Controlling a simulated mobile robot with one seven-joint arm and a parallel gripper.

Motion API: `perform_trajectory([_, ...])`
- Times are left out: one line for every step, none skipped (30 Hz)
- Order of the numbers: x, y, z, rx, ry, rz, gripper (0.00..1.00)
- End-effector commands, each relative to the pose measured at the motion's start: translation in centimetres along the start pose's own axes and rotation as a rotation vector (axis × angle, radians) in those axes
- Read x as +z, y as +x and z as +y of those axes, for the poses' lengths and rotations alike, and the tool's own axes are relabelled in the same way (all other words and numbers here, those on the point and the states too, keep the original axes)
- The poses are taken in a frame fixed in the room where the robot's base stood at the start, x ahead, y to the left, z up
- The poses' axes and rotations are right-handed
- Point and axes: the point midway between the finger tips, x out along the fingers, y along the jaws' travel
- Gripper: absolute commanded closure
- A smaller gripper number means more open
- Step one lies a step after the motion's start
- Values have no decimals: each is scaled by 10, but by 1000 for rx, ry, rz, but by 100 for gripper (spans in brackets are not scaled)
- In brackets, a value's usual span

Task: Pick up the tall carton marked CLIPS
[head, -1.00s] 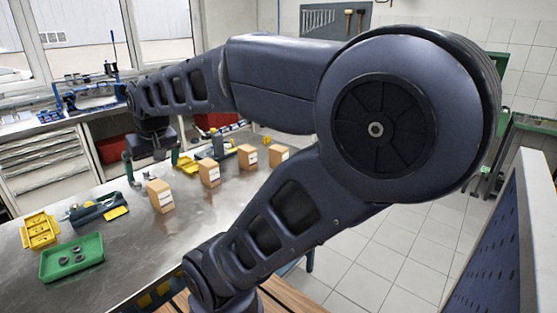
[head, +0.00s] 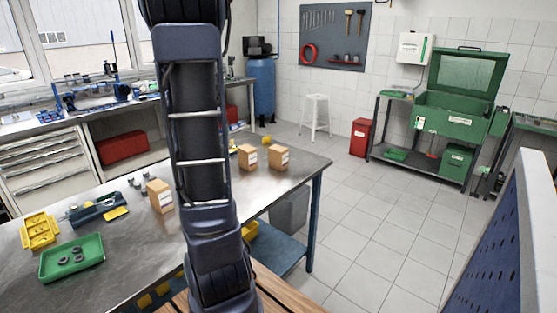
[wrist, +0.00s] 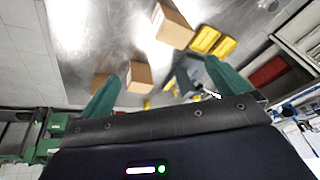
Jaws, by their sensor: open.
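Several tan cartons with white labels stand on the steel workbench (head: 120,262). In the head view I see one carton (head: 160,196) left of my arm and two more, a carton (head: 247,157) and a carton (head: 278,158), to its right. The labels are too small to read, so I cannot tell which is marked CLIPS. My arm hides part of the bench. In the wrist view my gripper (wrist: 161,70) is open, its green fingers apart with nothing held. A near carton (wrist: 173,25), another carton (wrist: 139,77) and a partly hidden carton (wrist: 100,82) show beyond the fingers.
A green tray (head: 72,260) with dark rings, a yellow holder (head: 39,231) and a dark blue tool (head: 97,208) lie at the bench's left. A yellow bin (wrist: 212,41) shows in the wrist view.

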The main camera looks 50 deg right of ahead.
Motion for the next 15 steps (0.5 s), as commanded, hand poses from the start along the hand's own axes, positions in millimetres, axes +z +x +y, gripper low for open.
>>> perform_trajectory([-15, 13, 13, 21, 41, 0, 0])
perform_trajectory([-24, 20, 21, 33, 64, 3, 0])
perform_trajectory([-35, 29, 30, 47, 95, 7, 0])
perform_trajectory([-43, 35, 39, 58, 119, 10, 0])
perform_trajectory([-51, 42, 48, 71, 142, 12, 0])
perform_trajectory([-61, 51, 58, 86, 171, 17, 0])
perform_trajectory([-69, 57, 68, 98, 195, 21, 0])
perform_trajectory([-76, 65, 77, 111, 217, 24, 0])
perform_trajectory([-86, 74, 90, 127, 245, 29, 0])
perform_trajectory([-92, 80, 100, 139, 268, 33, 0])
perform_trajectory([-99, 87, 110, 152, 289, 37, 0])
perform_trajectory([-107, 96, 124, 170, 317, 42, 0])
perform_trajectory([-113, 103, 135, 183, 339, 46, 0])
perform_trajectory([-119, 110, 145, 195, 358, 51, 0])
perform_trajectory([-126, 118, 159, 212, 383, 57, 0])
